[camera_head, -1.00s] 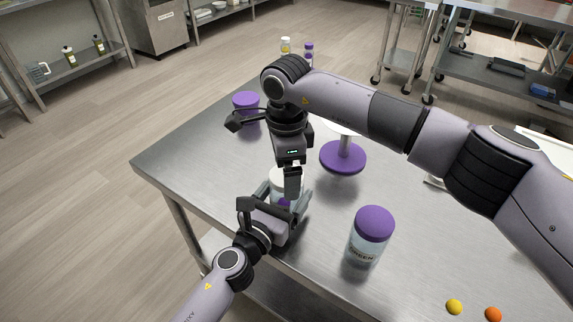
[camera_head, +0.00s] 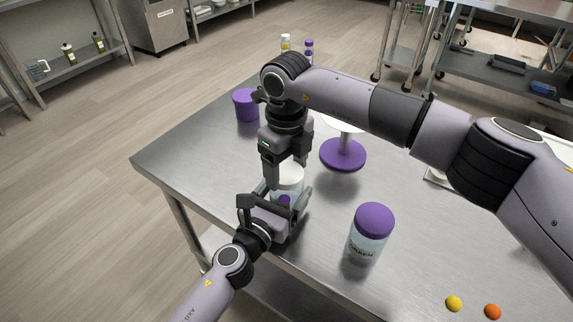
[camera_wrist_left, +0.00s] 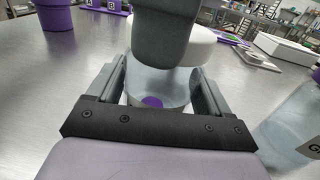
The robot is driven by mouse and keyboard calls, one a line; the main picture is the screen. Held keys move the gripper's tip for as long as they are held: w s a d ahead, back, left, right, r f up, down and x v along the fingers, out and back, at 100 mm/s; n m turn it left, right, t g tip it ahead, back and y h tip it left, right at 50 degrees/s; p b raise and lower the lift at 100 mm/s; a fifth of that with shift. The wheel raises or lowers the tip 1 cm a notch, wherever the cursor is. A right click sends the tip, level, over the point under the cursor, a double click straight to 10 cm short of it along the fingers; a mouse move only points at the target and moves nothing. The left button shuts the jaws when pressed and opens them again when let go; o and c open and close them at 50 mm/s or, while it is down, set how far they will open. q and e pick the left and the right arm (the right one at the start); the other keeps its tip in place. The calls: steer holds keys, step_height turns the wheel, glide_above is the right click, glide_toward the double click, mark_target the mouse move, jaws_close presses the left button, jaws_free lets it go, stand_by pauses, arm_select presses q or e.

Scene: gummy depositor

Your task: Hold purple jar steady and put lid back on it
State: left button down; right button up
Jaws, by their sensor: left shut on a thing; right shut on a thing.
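The jar (camera_head: 285,196) is clear with purple contents and stands on the steel table near its front left edge. A white lid (camera_head: 290,172) sits at the jar's mouth; whether it is seated cannot be told. In the left wrist view the jar (camera_wrist_left: 158,88) is between the fingers of my left gripper (camera_wrist_left: 152,92), and the lid (camera_wrist_left: 196,46) is above it. My left gripper (camera_head: 287,197) is shut around the jar's body. My right gripper (camera_head: 287,172) points down from above, shut on the lid, and partly hides it.
A purple-lidded jar labelled GREEN (camera_head: 369,238) stands to the right. A purple-based stand (camera_head: 343,154) and a purple tub (camera_head: 246,104) are behind. Yellow (camera_head: 454,303) and orange (camera_head: 492,311) balls lie near the front right. The table's left edge is close.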

mark_target(278, 202)
steer(key=o, duration=1.2)
steer(key=shift+m, duration=0.3)
step_height(278, 202, up, 12)
steer(key=shift+r, duration=0.1)
arm_select(q)
jaws_free()
steer(key=shift+v, duration=3.6)
